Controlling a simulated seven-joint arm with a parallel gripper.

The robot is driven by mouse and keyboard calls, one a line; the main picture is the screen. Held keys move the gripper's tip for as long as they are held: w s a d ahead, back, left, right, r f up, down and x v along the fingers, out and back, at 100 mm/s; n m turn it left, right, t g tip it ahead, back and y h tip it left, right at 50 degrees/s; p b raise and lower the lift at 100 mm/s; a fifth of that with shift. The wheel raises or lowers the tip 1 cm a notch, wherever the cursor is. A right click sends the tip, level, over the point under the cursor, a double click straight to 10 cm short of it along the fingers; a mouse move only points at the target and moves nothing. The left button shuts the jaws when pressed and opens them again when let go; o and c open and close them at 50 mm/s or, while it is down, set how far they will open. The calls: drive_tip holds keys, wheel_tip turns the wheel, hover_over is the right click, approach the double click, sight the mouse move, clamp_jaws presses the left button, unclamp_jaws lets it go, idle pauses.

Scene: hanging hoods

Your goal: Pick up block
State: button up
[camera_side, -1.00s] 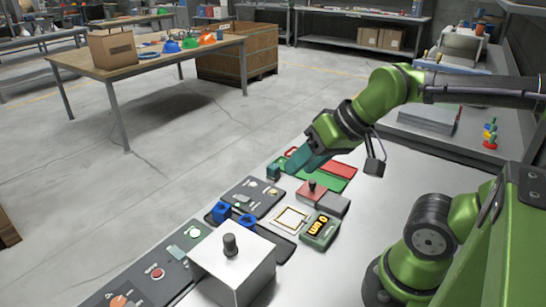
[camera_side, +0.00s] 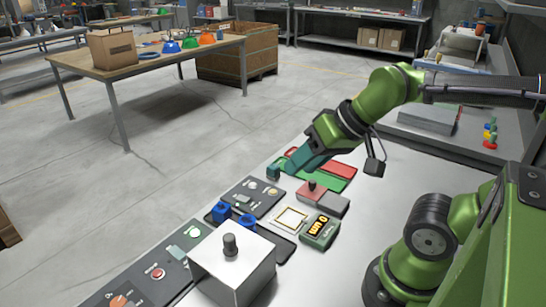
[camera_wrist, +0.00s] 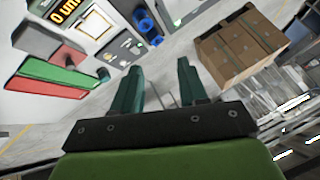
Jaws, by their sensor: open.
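A small teal block (camera_side: 273,171) sits at the left end of the red and green panels on the work table. My gripper (camera_side: 297,165) has teal fingers, pointing down and left above the panels, close to the right of the teal block. In the wrist view, its fingers (camera_wrist: 158,78) are apart with nothing between them. A small teal piece (camera_wrist: 103,74) shows left of the fingers there, probably the same block.
A metal box with a dark knob (camera_side: 231,266) stands at the front. Bare table (camera_side: 385,190) lies to the right.

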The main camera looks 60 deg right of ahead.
drive_tip(key=o, duration=0.6)
drive_tip(key=shift+c, duration=0.2)
drive_tip(key=m+g+h, duration=0.2)
drive_tip(key=m+g, duration=0.5)
drive_tip(key=m, duration=0.5)
hover_over(221, 207)
wheel_tip(221, 207, down, 7)
wheel_tip(221, 207, down, 11)
drive_tip(key=shift+w+a+r, duration=0.1)
drive_tip(key=shift+w, duration=0.05)
drive_tip(key=shift+f, duration=2.75)
